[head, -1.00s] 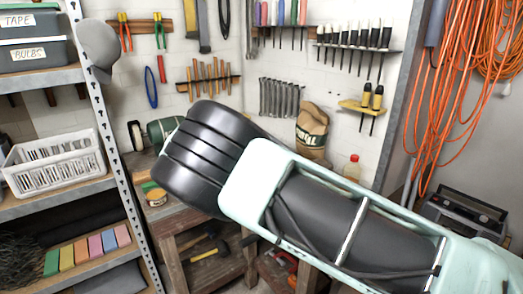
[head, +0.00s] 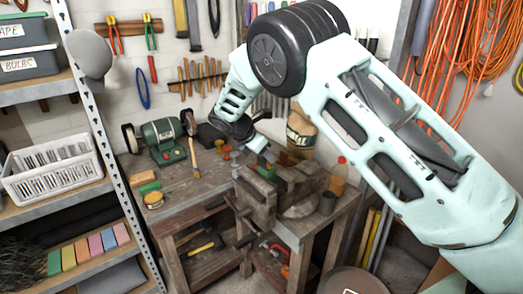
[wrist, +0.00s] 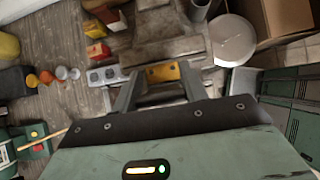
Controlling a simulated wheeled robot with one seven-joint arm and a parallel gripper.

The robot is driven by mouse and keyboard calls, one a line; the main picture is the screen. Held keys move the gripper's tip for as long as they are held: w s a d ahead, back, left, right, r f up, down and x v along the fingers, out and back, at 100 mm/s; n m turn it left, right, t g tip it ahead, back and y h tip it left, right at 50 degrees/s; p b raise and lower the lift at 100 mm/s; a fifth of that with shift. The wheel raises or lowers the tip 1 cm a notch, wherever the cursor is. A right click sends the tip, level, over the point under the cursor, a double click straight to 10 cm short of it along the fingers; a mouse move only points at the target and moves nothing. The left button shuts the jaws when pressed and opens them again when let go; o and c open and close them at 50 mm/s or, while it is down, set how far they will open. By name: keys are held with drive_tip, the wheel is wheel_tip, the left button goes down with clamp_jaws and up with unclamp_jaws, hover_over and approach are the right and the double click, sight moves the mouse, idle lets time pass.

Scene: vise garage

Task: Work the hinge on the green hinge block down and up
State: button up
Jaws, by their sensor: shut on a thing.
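My gripper (head: 266,153) is over the workbench, at the vise (head: 257,200). In the wrist view, my gripper (wrist: 160,82) has its two fingers on either side of a yellow, brass-coloured hinge part (wrist: 163,72) and is shut on it. The block's body is mostly hidden in the wrist view, and the hinge's angle cannot be told. The grey vise (wrist: 165,24) lies beyond the fingertips in the wrist view.
A green bench grinder (head: 163,140) and a brush (head: 194,158) are on the bench's left part. Small orange cups (wrist: 61,73) lie left of my fingers. A bottle (head: 339,175) stands right of the vise. A shelf with a white basket (head: 55,177) borders the left.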

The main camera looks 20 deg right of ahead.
drive_tip(key=shift+d+y, duration=0.1)
drive_tip(key=shift+y, duration=0.2)
drive_tip(key=o, duration=1.4)
drive_tip(key=shift+r, duration=0.1)
drive_tip(key=b+v, duration=0.4)
drive_tip(key=v, duration=1.3)
drive_tip(key=shift+b, duration=0.4)
drive_tip(key=shift+w, duration=0.1)
drive_tip(key=s+a+f+m+g+y+b, duration=0.1)
drive_tip(key=s+a+f+m+y+b, duration=0.2)
drive_tip(key=s, duration=0.8)
drive_tip(key=s+a+f+m+g+y+b, duration=0.1)
drive_tip(key=s+a+f+m+y, duration=0.3)
drive_tip(key=s, duration=0.7)
drive_tip(key=s+d+f+m, duration=0.2)
drive_tip(key=s+f+m, duration=0.1)
drive_tip(key=s, duration=0.6)
drive_tip(key=s+d+f+m+b, duration=0.1)
drive_tip(key=s+f+m, duration=0.2)
drive_tip(key=s, duration=0.7)
wheel_tip(320, 180, down, 3)
drive_tip(key=shift+d+r+m, duration=0.1)
drive_tip(key=shift+d+m, duration=0.3)
